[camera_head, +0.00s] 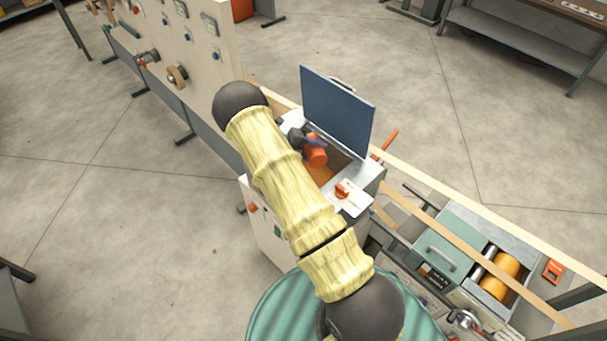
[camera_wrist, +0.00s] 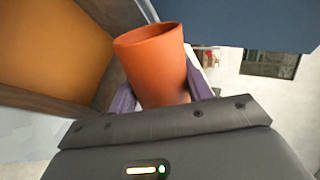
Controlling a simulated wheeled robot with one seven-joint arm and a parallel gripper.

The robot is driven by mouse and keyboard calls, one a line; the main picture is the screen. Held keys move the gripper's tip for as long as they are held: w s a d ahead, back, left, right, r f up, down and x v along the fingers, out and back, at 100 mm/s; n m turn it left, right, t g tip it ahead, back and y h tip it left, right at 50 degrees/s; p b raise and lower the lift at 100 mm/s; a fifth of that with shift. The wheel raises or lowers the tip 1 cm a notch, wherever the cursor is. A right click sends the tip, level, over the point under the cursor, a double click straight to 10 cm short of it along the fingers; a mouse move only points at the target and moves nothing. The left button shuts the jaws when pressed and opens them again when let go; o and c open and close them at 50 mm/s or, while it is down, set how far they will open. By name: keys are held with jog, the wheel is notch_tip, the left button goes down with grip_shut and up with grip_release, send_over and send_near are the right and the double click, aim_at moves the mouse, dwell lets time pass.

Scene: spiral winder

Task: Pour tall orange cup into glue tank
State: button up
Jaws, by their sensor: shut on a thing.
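The orange cup (camera_head: 317,153) is held over the glue tank, near its open lid. In the wrist view the cup (camera_wrist: 157,68) sits between two purple fingers, with its rim at the far end; no contents show in its mouth. My gripper (camera_head: 313,143) is shut on the cup. The glue tank (camera_head: 368,180) is a grey box with its blue lid (camera_head: 337,112) raised. Amber glue (camera_head: 319,175) shows inside, and it fills the left of the wrist view (camera_wrist: 50,42). My yellow arm hides the tank's left part. The cup's exact tilt is unclear.
The raised lid stands close behind the cup, and it also shows at the top right of the wrist view (camera_wrist: 240,22). An orange knob (camera_head: 342,190) sits on the tank's front corner. A machine with yellow rollers (camera_head: 498,275) is at the right. A tall panel (camera_head: 190,40) stands at the left.

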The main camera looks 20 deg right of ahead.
jog(key=shift+s+f+m+t+b, duration=0.4)
jog(key=shift+m+t+b, duration=0.1)
jog(key=shift+t, duration=0.1)
jog(key=shift+r, duration=0.1)
jog(key=shift+s+a+r+m+t+h+b, duration=0.1)
jog(key=shift+s+a+m+t+h+b, duration=0.15)
jog(key=shift+m+t+b, duration=0.35)
jog(key=shift+s+r+m+t+b, duration=0.1)
jog(key=shift+r+m+t+b, duration=0.2)
jog(key=shift+b, duration=0.55)
jog(key=shift+s+d+r+m+h, duration=0.1)
jog(key=shift+r+m+h, duration=0.15)
jog(key=shift+m, duration=0.15)
